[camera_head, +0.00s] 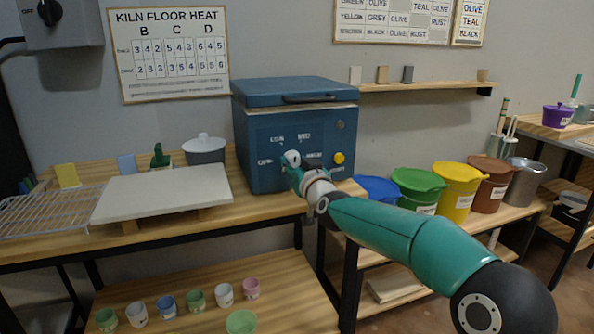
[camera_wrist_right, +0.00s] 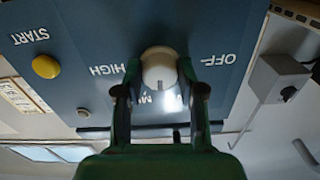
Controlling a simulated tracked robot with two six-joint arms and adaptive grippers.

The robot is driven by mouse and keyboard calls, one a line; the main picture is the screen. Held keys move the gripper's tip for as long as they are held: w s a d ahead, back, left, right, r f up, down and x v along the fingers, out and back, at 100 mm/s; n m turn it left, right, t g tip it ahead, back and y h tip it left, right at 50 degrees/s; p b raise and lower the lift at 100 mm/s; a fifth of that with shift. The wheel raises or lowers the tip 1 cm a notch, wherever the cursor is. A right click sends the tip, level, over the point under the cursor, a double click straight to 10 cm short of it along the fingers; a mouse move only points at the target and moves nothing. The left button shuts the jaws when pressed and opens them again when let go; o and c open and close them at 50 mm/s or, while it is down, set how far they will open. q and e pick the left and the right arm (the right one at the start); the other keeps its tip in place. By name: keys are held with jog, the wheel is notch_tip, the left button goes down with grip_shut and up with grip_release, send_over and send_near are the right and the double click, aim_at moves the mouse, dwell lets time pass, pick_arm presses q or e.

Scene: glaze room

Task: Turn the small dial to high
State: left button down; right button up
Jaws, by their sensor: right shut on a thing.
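The small dial (camera_wrist_right: 159,68) is a pale round knob on the front of a blue kiln (camera_head: 262,130). My right gripper (camera_wrist_right: 160,85) is shut on it, with one dark finger on each side. In the wrist view HIGH is printed left of the dial and OFF right of it. Two more labels lie below it, mostly hidden by the fingers. A short dark mark on the dial points down between those labels, not at HIGH. In the head view my right gripper (camera_head: 294,164) covers much of the dial. My left gripper is not in view.
A yellow START button (camera_head: 338,158) sits right of the dial. A grey wall box (camera_head: 55,22) with a larger black knob is at upper left. A pale slab (camera_head: 165,193) and a wire rack (camera_head: 50,208) lie on the table. Coloured buckets (camera_head: 418,184) stand to the right.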

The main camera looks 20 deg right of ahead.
jog(key=m+b, duration=0.2)
jog(key=m, duration=0.2)
jog(key=shift+r+m, duration=0.1)
jog(key=shift+m, duration=0.2)
jog(key=m+b, duration=0.1)
jog(key=m, duration=0.2)
jog(key=shift+m, duration=0.3)
jog(key=m+b, duration=0.1)
jog(key=m, duration=0.3)
jog(key=shift+m, duration=0.3)
jog(key=m+b, duration=0.1)
jog(key=m, duration=0.3)
jog(key=shift+r, duration=0.1)
jog(key=shift+m, duration=0.3)
jog(key=o, duration=1.1)
jog(key=shift+w+f, duration=0.2)
jog(key=shift+o, duration=0.2)
jog(key=shift+s, duration=0.1)
